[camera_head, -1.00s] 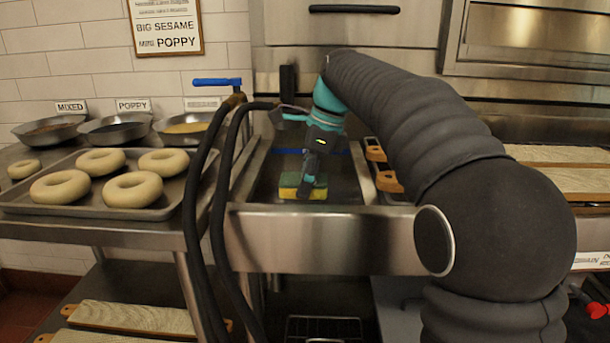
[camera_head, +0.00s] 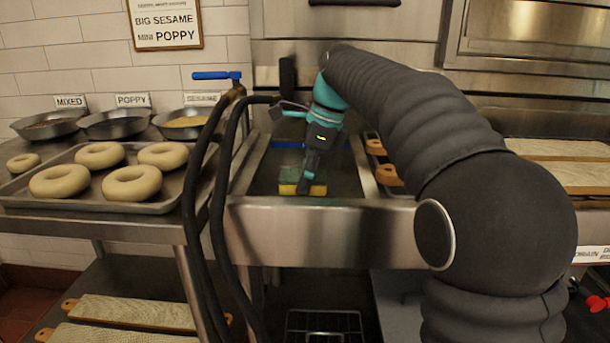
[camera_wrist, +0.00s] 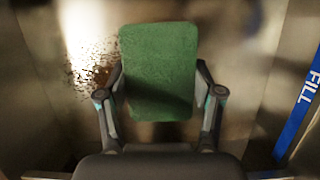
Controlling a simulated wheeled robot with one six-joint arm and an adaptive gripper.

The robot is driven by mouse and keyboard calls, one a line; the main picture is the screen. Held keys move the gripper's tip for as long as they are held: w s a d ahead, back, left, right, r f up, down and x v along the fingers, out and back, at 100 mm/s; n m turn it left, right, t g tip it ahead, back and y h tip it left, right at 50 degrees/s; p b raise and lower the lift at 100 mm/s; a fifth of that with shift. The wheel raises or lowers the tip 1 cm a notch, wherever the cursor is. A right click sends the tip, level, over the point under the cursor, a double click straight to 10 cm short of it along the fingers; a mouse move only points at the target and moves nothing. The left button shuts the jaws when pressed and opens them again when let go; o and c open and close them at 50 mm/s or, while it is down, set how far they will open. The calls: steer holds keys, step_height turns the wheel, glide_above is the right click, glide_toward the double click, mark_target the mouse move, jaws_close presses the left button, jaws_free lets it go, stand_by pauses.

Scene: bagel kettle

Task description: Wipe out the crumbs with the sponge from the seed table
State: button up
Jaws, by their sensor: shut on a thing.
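My gripper (camera_head: 310,170) is shut on a sponge (camera_head: 290,188), green on top and yellow below, inside the steel basin (camera_head: 250,174) in the middle of the head view. In the wrist view my gripper (camera_wrist: 160,82) has one finger on each long side of the green sponge (camera_wrist: 158,50). Dark brown crumbs (camera_wrist: 92,78) lie in a patch just left of the sponge. I cannot tell whether the sponge touches the surface below. The seed table (camera_head: 100,228) stands at the left; I see no crumbs on its visible part.
A tray (camera_head: 165,207) of several pale bagels lies on the seed table, with seed pans (camera_head: 115,125) behind. Black hoses (camera_head: 208,215) hang between table and basin. A blue FILL line (camera_wrist: 298,115) marks the basin wall. Wooden-handled boards (camera_head: 388,175) lie right of the basin.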

steer(key=shift+f+b, duration=0.3)
steer(key=shift+f, duration=0.4)
steer(key=shift+s, duration=0.15)
steer(key=shift+s+a, duration=0.1)
steer(key=shift+s, duration=1.4)
steer(key=shift+s+f+b, duration=0.15)
steer(key=shift+s+b, duration=0.1)
steer(key=shift+s, duration=0.6)
steer(key=shift+s+f+b, duration=0.1)
steer(key=shift+s+b, duration=0.15)
steer(key=shift+s, duration=0.55)
steer(key=shift+s+a+r, duration=0.1)
steer(key=shift+s, duration=1.35)
steer(key=shift+s+r, duration=0.1)
steer(key=shift+s, duration=1.35)
steer(key=shift+r+p, duration=0.1)
steer(key=shift+p, duration=0.2)
steer(key=shift+w+p, duration=0.1)
steer(key=shift+p, duration=0.3)
